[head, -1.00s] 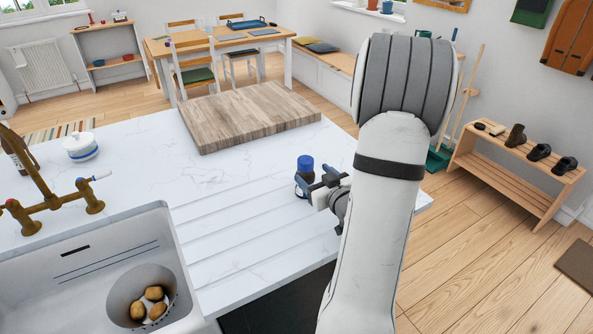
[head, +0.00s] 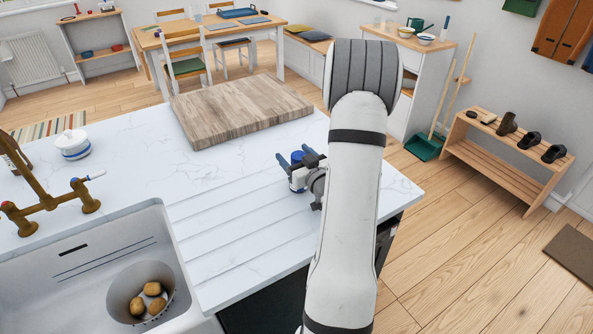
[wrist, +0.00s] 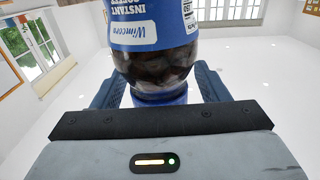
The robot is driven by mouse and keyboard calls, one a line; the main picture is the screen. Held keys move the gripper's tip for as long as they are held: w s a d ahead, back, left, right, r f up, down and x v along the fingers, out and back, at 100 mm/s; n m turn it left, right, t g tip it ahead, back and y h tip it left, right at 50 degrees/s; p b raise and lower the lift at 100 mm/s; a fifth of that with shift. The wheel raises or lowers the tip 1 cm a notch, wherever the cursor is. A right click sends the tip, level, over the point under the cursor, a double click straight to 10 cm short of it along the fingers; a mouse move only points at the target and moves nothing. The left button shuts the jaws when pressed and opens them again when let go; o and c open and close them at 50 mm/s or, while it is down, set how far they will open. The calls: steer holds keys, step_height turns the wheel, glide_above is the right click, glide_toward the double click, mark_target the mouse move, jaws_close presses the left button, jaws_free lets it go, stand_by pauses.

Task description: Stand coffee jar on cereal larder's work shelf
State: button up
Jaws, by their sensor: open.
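The coffee jar (head: 297,181), dark with a blue cap and blue label, stands on the white worktop (head: 235,185) near its right side. In the wrist view the jar (wrist: 155,65) fills the upper middle, its blue label and dark contents close to the camera. My gripper (head: 294,156) is open at the jar, with a blue finger on either side of it. The fingers also show in the wrist view (wrist: 158,88). I cannot tell whether they touch it. No larder work shelf can be made out for certain.
A wooden board (head: 240,108) lies behind the jar. A sink (head: 90,275) with a brass tap (head: 50,205) and a white pot (head: 73,145) are at left. A wood-topped white cabinet (head: 425,42) with bowls and a shoe rack (head: 510,150) stand beyond, across open floor.

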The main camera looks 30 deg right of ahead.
steer(key=shift+c, duration=0.3)
steer(key=c, duration=1.2)
steer(key=shift+r, duration=0.1)
